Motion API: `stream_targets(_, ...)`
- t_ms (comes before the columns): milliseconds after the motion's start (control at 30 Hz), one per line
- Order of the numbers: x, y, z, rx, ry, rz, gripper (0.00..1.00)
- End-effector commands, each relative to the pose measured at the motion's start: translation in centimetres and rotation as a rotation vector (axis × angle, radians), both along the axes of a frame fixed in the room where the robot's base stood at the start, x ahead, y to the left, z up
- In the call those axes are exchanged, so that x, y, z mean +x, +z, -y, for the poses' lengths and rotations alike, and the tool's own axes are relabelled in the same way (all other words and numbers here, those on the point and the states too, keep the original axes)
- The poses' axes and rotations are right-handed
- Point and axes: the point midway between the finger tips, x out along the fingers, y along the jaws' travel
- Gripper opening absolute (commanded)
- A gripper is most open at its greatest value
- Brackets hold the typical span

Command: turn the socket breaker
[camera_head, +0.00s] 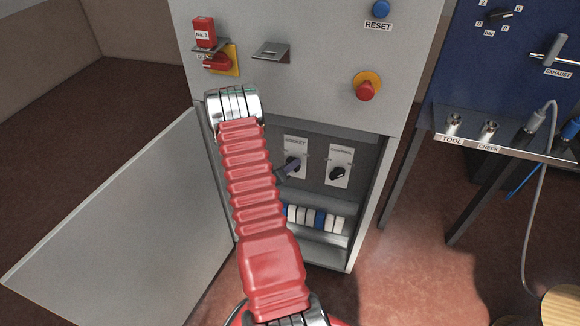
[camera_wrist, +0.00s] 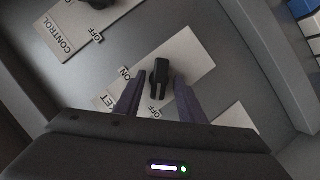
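The socket breaker is a black knob (camera_wrist: 159,72) on a pale plate (camera_wrist: 193,62) inside the open cabinet. In the wrist view its label is partly hidden by my gripper, with ON and OFF marks showing. In the head view the SOCKET plate (camera_head: 301,147) is on the left of two plates, its knob partly covered by my gripper (camera_head: 291,168). In the wrist view my gripper (camera_wrist: 160,78) is open, one purple finger on each side of the knob. A gap shows on both sides.
The CONTROL breaker (camera_head: 337,173) is close on the right. Several blue and white blocks (camera_head: 320,218) sit below. The cabinet door (camera_head: 120,215) stands open at left. A red button (camera_head: 366,90) and red switch (camera_head: 219,62) are above. A blue panel (camera_head: 525,60) stands at right.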

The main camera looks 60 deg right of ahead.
Motion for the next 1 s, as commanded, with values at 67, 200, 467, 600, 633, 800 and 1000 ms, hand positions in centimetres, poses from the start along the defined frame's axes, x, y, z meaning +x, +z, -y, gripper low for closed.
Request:
stream_targets(67, 0.01, -0.01, 0.02, 0.000, 0.000, 0.000, 0.36)
stream_targets(200, 0.02, 0.00, -0.01, 0.000, 0.000, 0.000, 0.36)
stream_targets(467, 0.03, 0.01, -0.03, 0.000, 0.000, 0.000, 0.18)
stream_targets(600, 0.05, 0.00, -0.04, 0.001, 0.001, 0.000, 0.08)
stream_targets(633, 0.05, -0.01, -0.04, 0.001, 0.001, 0.000, 0.06)
stream_targets(800, -0.03, -0.03, 0.39, 0.001, -0.001, 0.001, 0.00)
stream_targets(1000, 0.11, -0.05, -0.02, 0.003, 0.002, 0.009, 0.00)
